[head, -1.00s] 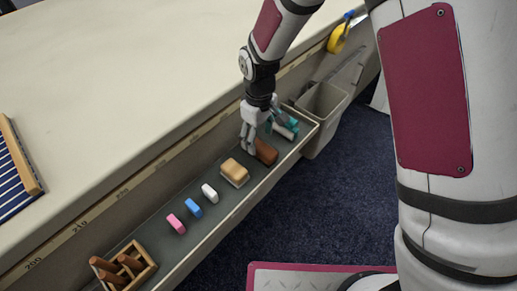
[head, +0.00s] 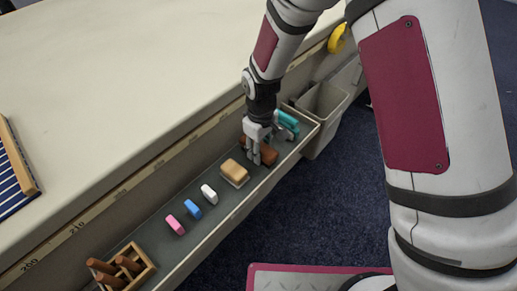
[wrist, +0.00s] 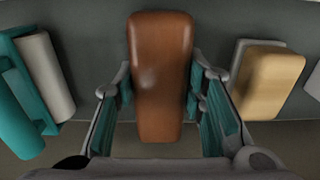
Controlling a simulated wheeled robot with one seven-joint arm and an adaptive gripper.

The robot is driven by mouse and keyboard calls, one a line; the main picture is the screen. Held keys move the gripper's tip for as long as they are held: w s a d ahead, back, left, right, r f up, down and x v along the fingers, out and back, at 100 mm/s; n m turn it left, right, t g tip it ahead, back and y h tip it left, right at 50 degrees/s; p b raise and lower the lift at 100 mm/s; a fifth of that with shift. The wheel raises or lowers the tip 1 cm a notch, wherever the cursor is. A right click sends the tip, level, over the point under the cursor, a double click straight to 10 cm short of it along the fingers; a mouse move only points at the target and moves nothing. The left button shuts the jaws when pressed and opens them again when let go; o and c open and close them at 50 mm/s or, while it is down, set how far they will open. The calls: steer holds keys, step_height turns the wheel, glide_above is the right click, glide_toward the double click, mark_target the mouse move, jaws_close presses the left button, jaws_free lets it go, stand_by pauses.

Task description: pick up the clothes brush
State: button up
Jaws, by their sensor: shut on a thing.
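The clothes brush (head: 269,156) is a long, rounded brown block, seen from above in the wrist view (wrist: 161,62); no bristles show. It is in the grey trough along the table's side. My gripper (head: 260,152) is over it, with a finger pad against each long side in the wrist view (wrist: 160,88). The gripper is shut on the brush across its width. In the head view the fingers hide the brush's middle. I cannot tell whether its underside touches the trough floor.
The trough (head: 226,217) also holds a tan block on a pale base (head: 235,172), white (head: 209,194), blue (head: 193,209) and pink (head: 175,225) blocks, and a wooden caddy (head: 140,277). A teal-handled thing (head: 288,122) lies close beyond the brush. A grey bin (head: 322,105) hangs past the trough's end.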

steer(key=shift+r, duration=0.1)
step_height(320, 180, up, 10)
steer(key=shift+f+p, duration=0.1)
steer(key=shift+p, duration=0.65)
